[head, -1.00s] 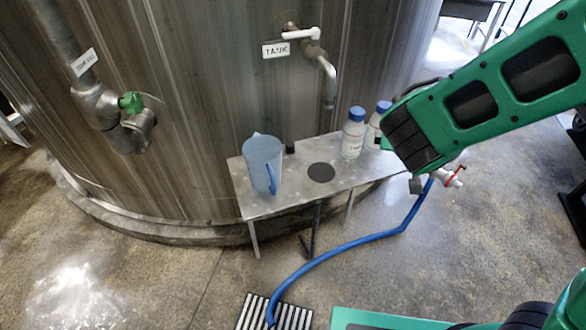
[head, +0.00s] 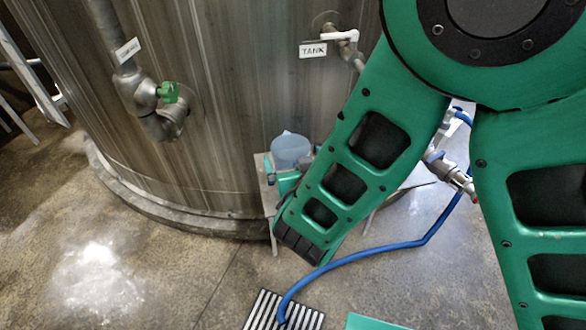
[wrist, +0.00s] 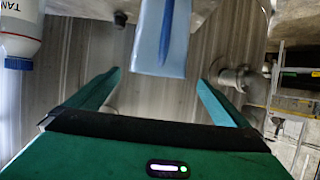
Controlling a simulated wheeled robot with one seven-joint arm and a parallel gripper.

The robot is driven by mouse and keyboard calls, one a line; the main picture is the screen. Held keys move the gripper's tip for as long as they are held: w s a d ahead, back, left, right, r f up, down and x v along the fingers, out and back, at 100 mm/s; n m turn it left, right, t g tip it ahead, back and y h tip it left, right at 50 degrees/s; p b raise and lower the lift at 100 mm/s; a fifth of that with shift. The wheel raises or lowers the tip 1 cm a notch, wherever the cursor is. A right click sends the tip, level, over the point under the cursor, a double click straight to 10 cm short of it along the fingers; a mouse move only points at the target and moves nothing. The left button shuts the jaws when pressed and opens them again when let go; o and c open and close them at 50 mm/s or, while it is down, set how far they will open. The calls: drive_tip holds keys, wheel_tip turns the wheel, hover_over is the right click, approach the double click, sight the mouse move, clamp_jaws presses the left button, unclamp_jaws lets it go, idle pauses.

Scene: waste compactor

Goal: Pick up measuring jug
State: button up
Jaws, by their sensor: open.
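The translucent blue measuring jug (head: 290,150) stands on the small metal table against the tank, mostly hidden behind my arm in the head view. In the wrist view, the jug (wrist: 160,45) appears upside down at top centre, its darker blue handle facing the camera. My gripper (wrist: 157,82) is open, with a green finger on each side of the picture. The jug lies between the fingers' lines but looks beyond their tips, with no contact visible. In the head view the gripper is largely hidden by my arm, close to the jug.
The metal table (head: 267,192) is mostly covered by my arm. A white bottle with a blue cap (wrist: 20,35) is at the wrist view's left edge. The tank's valve pipe (head: 155,100) stands left. A blue hose (head: 385,247) runs to a floor drain (head: 285,312).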

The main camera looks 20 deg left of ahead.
approach(292, 149)
drive_tip(key=shift+w+a+r, duration=0.3)
drive_tip(key=shift+w+a, duration=0.35)
drive_tip(key=shift+a, duration=0.15)
drive_tip(key=shift+w+a+r, duration=0.3)
drive_tip(key=shift+w+a, duration=0.35)
drive_tip(key=shift+a, duration=0.1)
drive_tip(key=c, duration=1.4)
drive_tip(key=shift+r, duration=0.1)
